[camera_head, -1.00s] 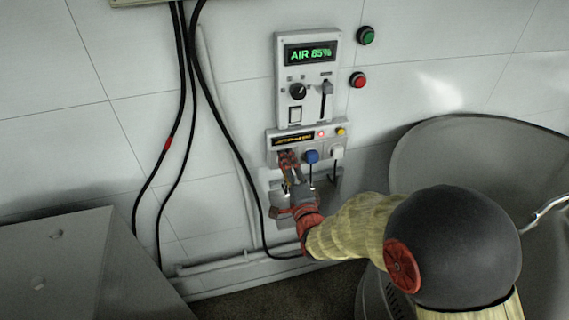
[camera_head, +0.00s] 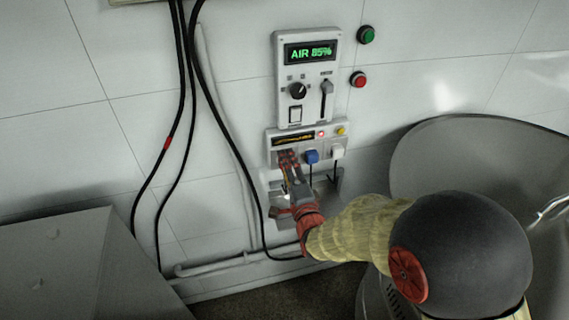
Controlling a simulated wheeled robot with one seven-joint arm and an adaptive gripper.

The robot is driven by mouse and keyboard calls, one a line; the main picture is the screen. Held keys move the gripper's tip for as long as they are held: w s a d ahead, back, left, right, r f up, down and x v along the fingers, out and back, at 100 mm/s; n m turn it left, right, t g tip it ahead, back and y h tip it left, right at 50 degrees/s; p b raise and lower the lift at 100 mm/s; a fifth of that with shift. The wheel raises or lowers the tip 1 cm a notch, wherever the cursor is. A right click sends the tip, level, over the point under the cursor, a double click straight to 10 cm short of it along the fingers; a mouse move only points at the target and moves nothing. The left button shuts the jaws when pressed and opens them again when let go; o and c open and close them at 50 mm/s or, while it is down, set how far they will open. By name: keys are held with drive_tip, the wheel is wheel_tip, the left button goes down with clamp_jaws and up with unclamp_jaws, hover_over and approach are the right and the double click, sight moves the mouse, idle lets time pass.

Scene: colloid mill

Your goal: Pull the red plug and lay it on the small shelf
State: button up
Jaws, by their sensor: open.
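My gripper (camera_head: 288,162) is open at the left end of the lower socket panel (camera_head: 302,138), reaching up from the front right. The red plug is not clearly visible; the gripper's reddish fingers cover the leftmost socket position, so I cannot tell how the fingers sit around it. The blue plug (camera_head: 311,156) and the white plug (camera_head: 337,151) sit in the panel to the right of the gripper, each with a dark cord hanging down. The small shelf (camera_head: 328,189) is a grey ledge below the panel, partly hidden behind my gripper and wrist.
Above is a control panel (camera_head: 307,110) with a green "AIR 85%" display, knob and lever. Green (camera_head: 366,35) and red (camera_head: 359,79) buttons are on the wall. Black cables (camera_head: 186,95) hang at left. A grey cabinet (camera_head: 70,262) stands lower left, a large grey vessel (camera_head: 462,150) at right.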

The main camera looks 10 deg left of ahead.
drive_tip(key=shift+c, duration=0.3)
clamp_jaws()
idle(0.5)
drive_tip(key=shift+v, duration=2.95)
drive_tip(key=w+d+f+m+h+p, duration=0.1)
drive_tip(key=d+f, duration=0.3)
drive_tip(key=d, duration=0.5)
drive_tip(key=w+d+f+m+t+h+p, duration=0.1)
drive_tip(key=d+f+h, duration=0.3)
drive_tip(key=d, duration=0.5)
drive_tip(key=d+f+m+h+p, duration=0.1)
drive_tip(key=d+f+m+h, duration=0.1)
drive_tip(key=d+f, duration=0.4)
drive_tip(key=d+m, duration=0.1)
drive_tip(key=d, duration=0.2)
drive_tip(key=shift+w+d+t+h, duration=0.25)
drive_tip(key=shift+w+t+h, duration=0.15)
